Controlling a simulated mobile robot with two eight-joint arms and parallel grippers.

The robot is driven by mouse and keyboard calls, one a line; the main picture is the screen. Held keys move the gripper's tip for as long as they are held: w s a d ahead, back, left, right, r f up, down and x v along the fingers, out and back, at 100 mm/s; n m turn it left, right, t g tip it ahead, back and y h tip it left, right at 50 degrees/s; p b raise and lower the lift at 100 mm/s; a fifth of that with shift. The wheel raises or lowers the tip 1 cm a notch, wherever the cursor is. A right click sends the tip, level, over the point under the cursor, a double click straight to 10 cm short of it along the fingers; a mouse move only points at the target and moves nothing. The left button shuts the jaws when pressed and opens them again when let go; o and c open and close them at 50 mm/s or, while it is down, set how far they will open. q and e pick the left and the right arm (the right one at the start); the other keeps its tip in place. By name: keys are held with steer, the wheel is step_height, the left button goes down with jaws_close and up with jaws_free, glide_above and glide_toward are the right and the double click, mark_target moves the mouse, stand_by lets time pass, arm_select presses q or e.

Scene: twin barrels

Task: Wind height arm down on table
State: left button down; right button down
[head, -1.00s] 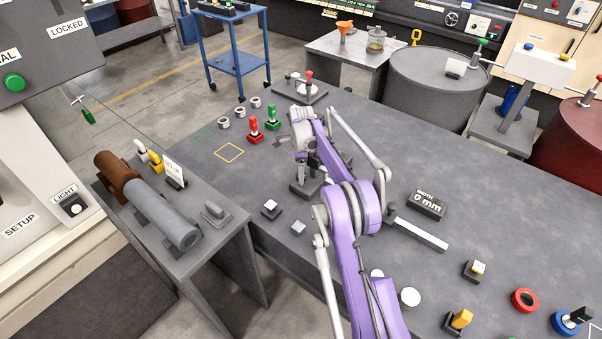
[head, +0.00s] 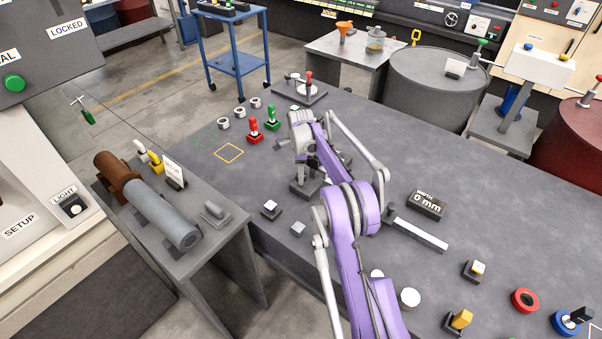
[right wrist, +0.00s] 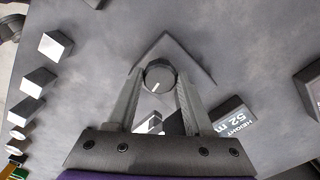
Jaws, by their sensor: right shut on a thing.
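My right gripper (head: 312,172) is over the grey table (head: 385,165) in the head view, its fingers partly hidden by my own arm. In the right wrist view, its two fingers (right wrist: 158,84) are shut on a round grey knob (right wrist: 158,74) with a white mark on top. The knob sits over a dark square base (right wrist: 182,52); whether an arm links them is hidden. My left gripper is not in view.
A display reading 0 mm (head: 427,204) and a pale bar (head: 421,236) lie right of my arm. Red (head: 254,131) and green (head: 272,118) handles stand beyond my gripper to the left.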

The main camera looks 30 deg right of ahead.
steer(key=shift+n, duration=0.4)
steer(key=n, duration=0.3)
steer(key=shift+n, duration=0.3)
steer(key=n, duration=0.5)
steer(key=shift+b, duration=0.3)
steer(key=n, duration=0.9)
steer(key=shift+n, duration=0.3)
steer(key=n, duration=1)
steer(key=shift+n, duration=0.4)
